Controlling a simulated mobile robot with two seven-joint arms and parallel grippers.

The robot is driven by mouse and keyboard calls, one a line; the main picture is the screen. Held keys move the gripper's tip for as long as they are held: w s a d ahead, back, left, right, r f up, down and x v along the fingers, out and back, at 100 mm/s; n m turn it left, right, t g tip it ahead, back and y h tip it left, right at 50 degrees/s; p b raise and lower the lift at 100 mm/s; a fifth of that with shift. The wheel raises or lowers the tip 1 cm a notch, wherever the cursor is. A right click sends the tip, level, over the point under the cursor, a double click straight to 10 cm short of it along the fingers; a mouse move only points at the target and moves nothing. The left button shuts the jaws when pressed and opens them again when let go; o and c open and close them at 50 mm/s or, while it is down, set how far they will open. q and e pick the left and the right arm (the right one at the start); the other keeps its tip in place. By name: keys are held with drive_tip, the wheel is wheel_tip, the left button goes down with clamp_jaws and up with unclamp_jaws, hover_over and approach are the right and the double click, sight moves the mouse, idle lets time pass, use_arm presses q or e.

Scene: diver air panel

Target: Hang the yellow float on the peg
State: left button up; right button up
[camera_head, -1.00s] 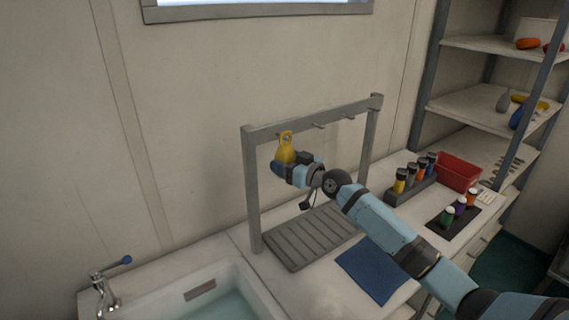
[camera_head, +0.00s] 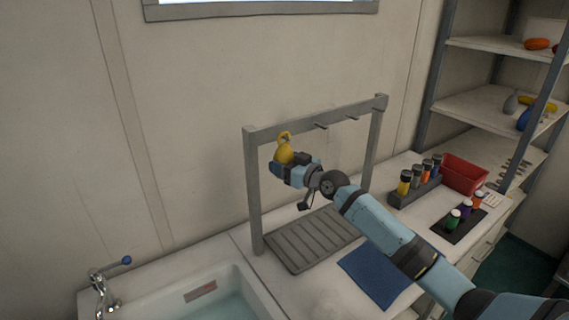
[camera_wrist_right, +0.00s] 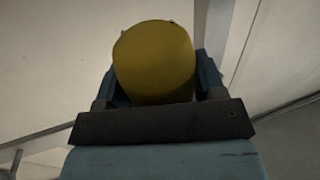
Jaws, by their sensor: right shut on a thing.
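The yellow float (camera_head: 284,154) with a ring on top is in my right gripper (camera_head: 283,166). It is in front of the left part of the grey rack's top bar (camera_head: 300,125), ring upward and slightly tilted. In the right wrist view the float (camera_wrist_right: 155,62) sits between the two blue fingers of my right gripper (camera_wrist_right: 157,80). Two thin pegs show on the bar, a middle peg (camera_head: 321,126) and a right peg (camera_head: 352,118). Any peg behind the float is hidden, and I cannot tell whether the ring is around one. My left gripper is not in view.
A ribbed grey drain tray (camera_head: 312,238) lies under the rack, with a blue cloth (camera_head: 377,276) in front. A sink (camera_head: 215,298) is at the lower left. A bottle holder (camera_head: 414,192) and red bin (camera_head: 464,175) stand right. The rack's left post (camera_head: 252,195) is close to the gripper.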

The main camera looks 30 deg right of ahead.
drive_tip(key=o, duration=1.1)
drive_tip(key=p+v, duration=0.2)
drive_tip(key=v, duration=1.2)
drive_tip(key=s+a+f+g+h, duration=0.1)
drive_tip(key=s+a+f+g, duration=0.1)
drive_tip(key=s+a+f, duration=0.4)
drive_tip(key=s+a+f+m+g+h, duration=0.1)
drive_tip(key=s+a+f, duration=0.5)
drive_tip(key=s+f, duration=0.7)
drive_tip(key=s+a+f+g+h, duration=0.1)
drive_tip(key=s+a+f+g, duration=0.1)
drive_tip(key=s+a+f, duration=0.4)
drive_tip(key=s+f, duration=0.3)
drive_tip(key=f, duration=0.3)
drive_tip(key=shift+s+a+g+h, duration=0.25)
drive_tip(key=shift+a+g+h, duration=0.05)
drive_tip(key=shift+a+h, duration=0.1)
drive_tip(key=shift+r, duration=0.1)
